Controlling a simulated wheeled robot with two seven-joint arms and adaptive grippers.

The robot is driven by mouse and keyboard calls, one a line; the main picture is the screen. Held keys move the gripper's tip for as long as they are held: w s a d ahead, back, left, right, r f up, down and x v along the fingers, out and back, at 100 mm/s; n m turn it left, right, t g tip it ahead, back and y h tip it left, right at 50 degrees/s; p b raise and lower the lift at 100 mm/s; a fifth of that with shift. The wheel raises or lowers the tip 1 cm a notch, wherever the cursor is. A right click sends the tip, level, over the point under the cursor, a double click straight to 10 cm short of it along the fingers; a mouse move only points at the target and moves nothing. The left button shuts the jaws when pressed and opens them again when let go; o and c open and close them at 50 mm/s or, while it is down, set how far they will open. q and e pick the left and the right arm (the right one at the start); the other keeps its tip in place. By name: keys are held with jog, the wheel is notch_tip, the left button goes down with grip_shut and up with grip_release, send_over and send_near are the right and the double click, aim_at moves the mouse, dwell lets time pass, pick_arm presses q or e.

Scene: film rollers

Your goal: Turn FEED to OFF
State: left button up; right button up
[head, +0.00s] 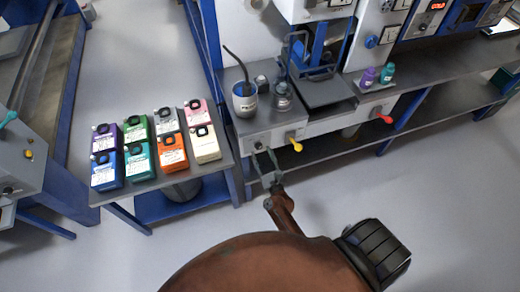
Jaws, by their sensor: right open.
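In the head view a grey control panel (325,126) runs along the front of the bench. It carries a small dark knob (258,146), a yellow lever (295,146) and a red lever (384,119). No FEED or OFF lettering can be read, so I cannot tell which control is FEED. My right gripper (265,156) is open, its two fingers pointing up at the panel just below the dark knob. Whether a finger touches the knob cannot be told. The yellow lever is to the right of the fingers. My left gripper is not in view.
A side table (218,147) at left holds several coloured boxes. On the bench stand a white-and-blue pot (245,100) with a stick, a metal jar (283,97), and purple (368,77) and teal bottles (387,73). A lower shelf (335,148) runs under the panel. Grey floor is free in front.

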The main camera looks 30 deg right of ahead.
aim_at(259, 148)
jog(key=shift+x, duration=1.7)
jog(key=c, duration=1.2)
